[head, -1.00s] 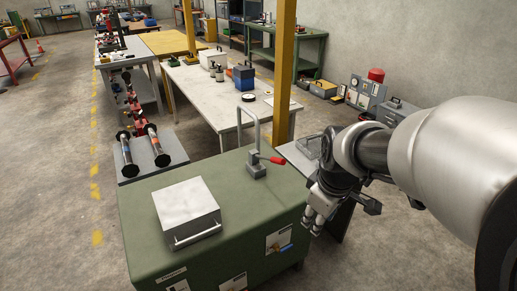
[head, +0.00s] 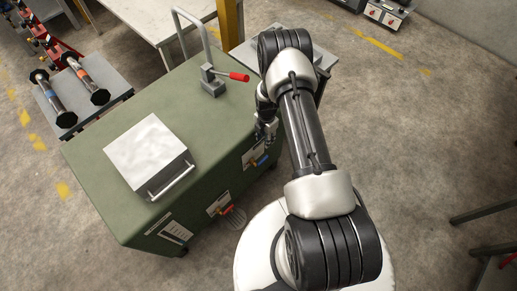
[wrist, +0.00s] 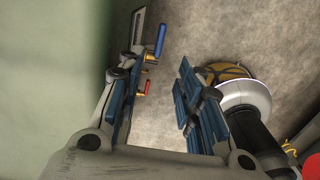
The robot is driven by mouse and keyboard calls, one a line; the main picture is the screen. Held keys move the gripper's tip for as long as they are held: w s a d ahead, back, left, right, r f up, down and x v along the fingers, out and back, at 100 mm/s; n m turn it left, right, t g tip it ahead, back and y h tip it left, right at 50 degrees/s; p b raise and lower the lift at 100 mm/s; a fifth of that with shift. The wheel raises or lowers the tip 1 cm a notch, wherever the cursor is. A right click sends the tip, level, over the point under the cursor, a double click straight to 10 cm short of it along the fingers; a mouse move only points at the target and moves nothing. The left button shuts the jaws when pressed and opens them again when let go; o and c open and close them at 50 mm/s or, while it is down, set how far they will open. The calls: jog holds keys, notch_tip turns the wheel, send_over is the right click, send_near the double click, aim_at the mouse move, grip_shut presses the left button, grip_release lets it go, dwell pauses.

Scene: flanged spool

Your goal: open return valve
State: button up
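A green cabinet (head: 190,105) carries two small valves on its side face. One has a blue lever (head: 259,160), which also shows in the wrist view (wrist: 160,39). The other has a red lever (head: 227,210), also in the wrist view (wrist: 146,88). Each sits by a white label plate too small to read, so I cannot tell which is the return valve. My gripper (head: 266,135) hangs beside the cabinet near the blue lever. In the wrist view my gripper (wrist: 160,105) is open and empty, with both levers beyond its left finger.
A silver box (head: 149,153) with a bar handle and a post (head: 211,80) with a red-handled lever stand on the cabinet top. A grey cart (head: 95,98) with spools is at upper left. Concrete floor to the right is mostly clear.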

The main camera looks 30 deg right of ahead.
aim_at(265, 158)
notch_tip(265, 158, down, 18)
jog(key=b, duration=0.5)
jog(key=shift+s, duration=0.1)
jog(key=shift+c, duration=0.5)
grip_shut()
